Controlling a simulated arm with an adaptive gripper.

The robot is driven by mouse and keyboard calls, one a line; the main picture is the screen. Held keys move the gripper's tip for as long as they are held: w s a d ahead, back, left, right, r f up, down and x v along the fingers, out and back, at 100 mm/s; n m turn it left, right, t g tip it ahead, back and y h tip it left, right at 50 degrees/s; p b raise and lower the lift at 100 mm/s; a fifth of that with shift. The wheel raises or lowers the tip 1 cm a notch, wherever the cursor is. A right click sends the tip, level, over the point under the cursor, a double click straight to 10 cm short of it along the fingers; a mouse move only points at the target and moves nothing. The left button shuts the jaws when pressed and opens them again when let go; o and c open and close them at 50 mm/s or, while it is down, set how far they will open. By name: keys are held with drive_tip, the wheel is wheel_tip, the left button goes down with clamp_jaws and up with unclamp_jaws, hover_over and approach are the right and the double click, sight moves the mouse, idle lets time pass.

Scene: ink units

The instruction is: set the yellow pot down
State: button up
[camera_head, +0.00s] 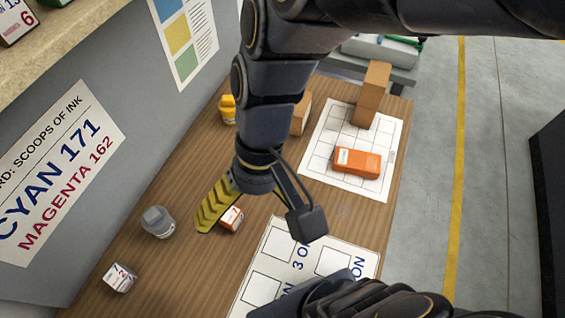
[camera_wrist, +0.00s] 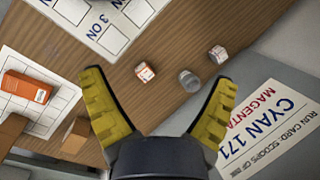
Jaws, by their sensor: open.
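A yellow pot (camera_head: 227,109) stands on the wooden table, left of my arm and near the wall panel. It is small in the head view and partly hidden beside my arm, and I do not make it out in the wrist view. My gripper (camera_head: 256,230) points down above the table, its yellow-padded fingers spread wide with nothing between them in the wrist view (camera_wrist: 160,80). It is apart from the pot, nearer the front of the table. A small orange-and-white box (camera_head: 231,218) sits below the fingers; it also shows in the wrist view (camera_wrist: 145,71).
A grey jar (camera_head: 158,221) and white numbered cube (camera_head: 120,278) stand at the left. An orange box (camera_head: 358,163) lies on a grid sheet (camera_head: 330,185), near cardboard boxes (camera_head: 371,95). A marked mat (camera_head: 285,240) has empty squares in view. A wall panel (camera_head: 75,230) borders the table.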

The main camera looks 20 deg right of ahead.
drive_tip(key=s+d+h, duration=0.3)
drive_tip(key=d, duration=0.3)
drive_tip(key=shift+s+r+n+t, duration=0.2)
drive_tip(key=shift+n+t, duration=0.1)
drive_tip(key=shift+t, duration=0.1)
